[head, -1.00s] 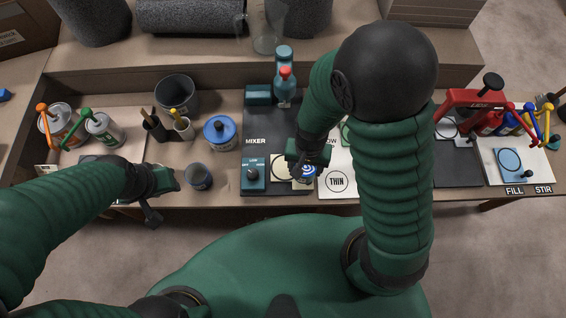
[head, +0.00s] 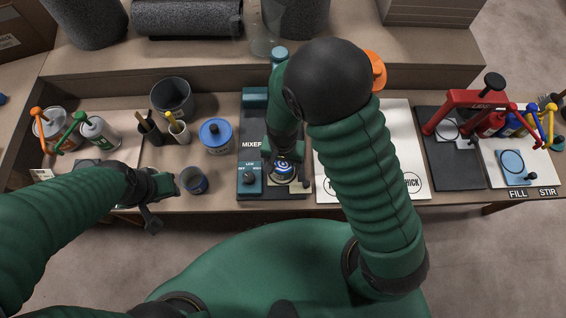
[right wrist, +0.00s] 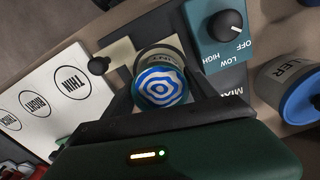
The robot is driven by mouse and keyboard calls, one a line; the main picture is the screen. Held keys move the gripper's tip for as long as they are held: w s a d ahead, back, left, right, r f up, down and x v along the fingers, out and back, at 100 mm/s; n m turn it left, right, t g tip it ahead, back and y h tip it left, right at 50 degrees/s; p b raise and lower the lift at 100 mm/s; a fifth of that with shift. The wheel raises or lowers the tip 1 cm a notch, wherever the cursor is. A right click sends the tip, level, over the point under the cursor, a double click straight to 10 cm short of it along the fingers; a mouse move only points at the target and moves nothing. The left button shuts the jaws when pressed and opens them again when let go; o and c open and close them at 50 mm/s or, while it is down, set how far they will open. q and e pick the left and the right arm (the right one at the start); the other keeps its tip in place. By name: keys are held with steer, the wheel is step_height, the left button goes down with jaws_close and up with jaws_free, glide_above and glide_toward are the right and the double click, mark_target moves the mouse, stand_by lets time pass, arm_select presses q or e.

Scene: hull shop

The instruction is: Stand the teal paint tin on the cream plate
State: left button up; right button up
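The paint tin (head: 284,169) is a small grey tin with a blue and white swirl on top; the swirl looks more blue than teal. My right gripper (head: 285,160) is around it from above, and in the right wrist view the tin (right wrist: 160,84) sits between the dark fingers. The cream plate (head: 298,187) lies on the mixer's dark base, partly hidden under the tin and gripper; its edge also shows in the right wrist view (right wrist: 116,54). I cannot tell whether the tin touches it. My left gripper (head: 166,184) is beside a grey cup; its fingers are unclear.
The mixer's teal dial block (head: 250,180) stands just left of the tin. A grey cup (head: 194,181) and a blue-lidded can (head: 216,136) are further left. A white board (head: 396,130) with printed circles lies right, before a red press (head: 470,100).

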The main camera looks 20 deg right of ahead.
steer(key=shift+o, duration=1.1)
steer(key=shift+a, duration=0.1)
